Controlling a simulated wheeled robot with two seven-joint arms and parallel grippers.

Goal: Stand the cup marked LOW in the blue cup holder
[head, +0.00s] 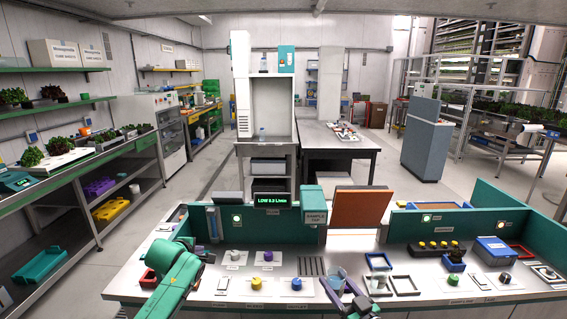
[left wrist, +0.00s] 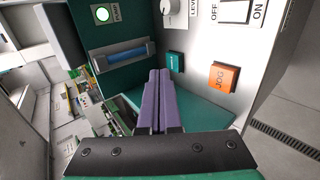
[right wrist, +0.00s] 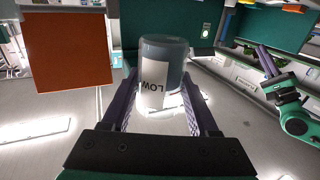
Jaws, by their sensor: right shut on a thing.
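The cup marked LOW (right wrist: 165,62) is grey with a white label. It sits between the two purple fingers of my right gripper (right wrist: 160,82), which is shut on it; the right wrist view looks upside down. In the head view my right gripper (head: 346,282) is low over the front of the bench, and the cup is hard to make out there. The blue cup holder (head: 378,270) is a square frame on the bench, to the right of and beyond my right gripper. My left gripper (left wrist: 160,90) is shut and empty, its purple fingers together, at the bench's left side in the head view (head: 184,241).
Dark and grey frames (head: 405,292) lie just in front of the blue holder, with a small grey object in one. A brown panel (head: 361,208) stands behind. Knobs on white plates (head: 296,285) lie left of my right gripper. A row of yellow-topped items (head: 435,247) is at right.

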